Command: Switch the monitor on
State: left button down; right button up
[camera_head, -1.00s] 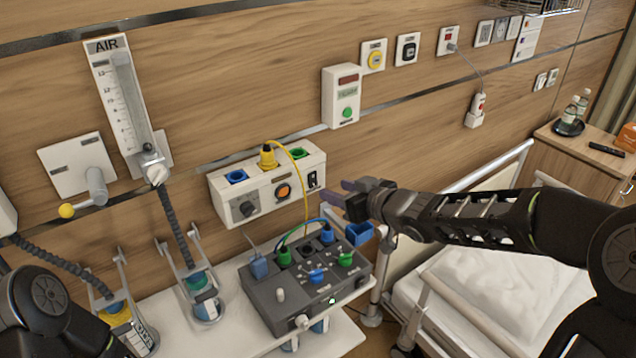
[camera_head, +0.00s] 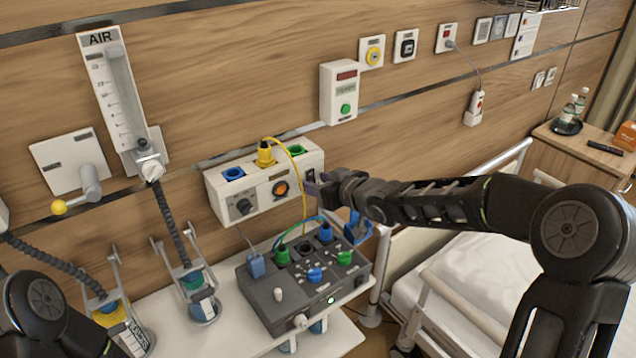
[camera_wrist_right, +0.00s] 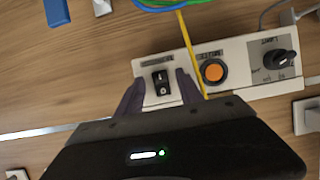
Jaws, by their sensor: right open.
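A white wall panel (camera_head: 222,206) carries a black rocker switch, an orange round button (camera_head: 281,188) and a black knob (camera_head: 243,206). The rocker switch (camera_wrist_right: 161,83) shows clearly in the right wrist view, under a label too small to read. My right gripper (camera_head: 314,188) is open at the panel's right end and partly covers the switch in the head view. In the right wrist view its two fingers (camera_wrist_right: 159,93) stand either side of the switch; I cannot tell whether they touch the panel. Only part of my left arm shows, at lower left.
A grey box (camera_head: 270,311) with coloured plugs and a lit green lamp stands on a white shelf (camera_head: 222,338) below the panel. A yellow cable (camera_head: 303,190) hangs from the panel, left of my right gripper. A bed (camera_head: 470,285) is at right.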

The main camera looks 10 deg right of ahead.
grip_shut()
dwell(0.4)
jog(key=t+b, duration=0.1)
jog(key=b, duration=0.3)
jog(key=t+y+b, duration=0.1)
jog(key=t+b, duration=0.1)
jog(key=b, duration=0.3)
jog(key=shift+f, duration=0.3)
grip_release()
